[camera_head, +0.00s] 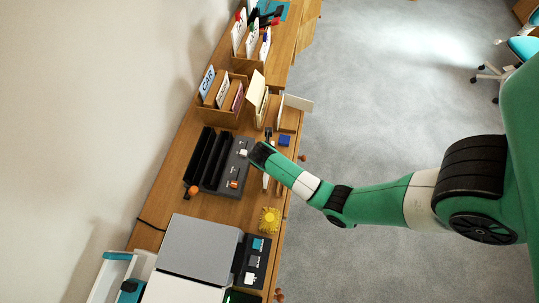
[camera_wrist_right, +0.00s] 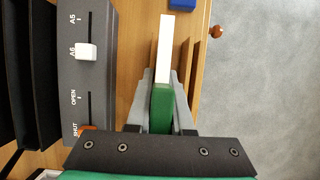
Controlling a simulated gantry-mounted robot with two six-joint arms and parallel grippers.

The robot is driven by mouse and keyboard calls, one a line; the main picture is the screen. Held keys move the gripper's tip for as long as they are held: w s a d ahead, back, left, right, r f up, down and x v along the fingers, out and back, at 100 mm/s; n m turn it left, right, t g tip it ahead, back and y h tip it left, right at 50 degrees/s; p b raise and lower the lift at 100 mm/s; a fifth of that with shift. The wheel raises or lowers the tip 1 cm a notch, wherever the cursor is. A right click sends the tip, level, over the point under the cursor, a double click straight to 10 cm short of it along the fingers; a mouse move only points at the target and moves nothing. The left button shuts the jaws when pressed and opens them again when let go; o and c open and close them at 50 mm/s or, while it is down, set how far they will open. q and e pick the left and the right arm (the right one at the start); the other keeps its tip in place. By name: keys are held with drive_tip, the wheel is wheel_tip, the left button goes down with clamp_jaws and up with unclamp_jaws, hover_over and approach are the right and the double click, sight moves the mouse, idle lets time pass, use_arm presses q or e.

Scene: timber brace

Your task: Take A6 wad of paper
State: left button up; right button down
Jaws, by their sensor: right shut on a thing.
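My right gripper (camera_wrist_right: 163,78) is shut on a narrow white wad of paper (camera_wrist_right: 165,48), seen edge-on between the grey fingers in the right wrist view. A green piece (camera_wrist_right: 162,108) sits at the wad's near end between the fingers; I cannot tell if it belongs to the wad. In the head view the right gripper (camera_head: 261,155) is over the desk beside the black slotted device (camera_head: 209,158), and its fingertips are mostly hidden. The device's grey panel (camera_wrist_right: 88,20) carries marks A5, A6, OPEN and SHUT. A white slider (camera_wrist_right: 86,52) stands at A6. My left gripper is not in view.
A blue block (camera_head: 284,140) lies near the desk's right edge. A yellow spiky thing (camera_head: 269,221) and a grey machine (camera_head: 200,245) stand nearer the bottom. A wooden sorter (camera_head: 222,110) with labelled cards stands farther up. Open floor (camera_head: 390,110) lies right of the desk.

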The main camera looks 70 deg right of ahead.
drive_tip(key=s+a+r+p, duration=0.3)
drive_tip(key=s+a+r, duration=0.6)
drive_tip(key=a+r, duration=0.1)
drive_tip(key=shift+a+p, duration=0.25)
drive_tip(key=shift+p, duration=0.15)
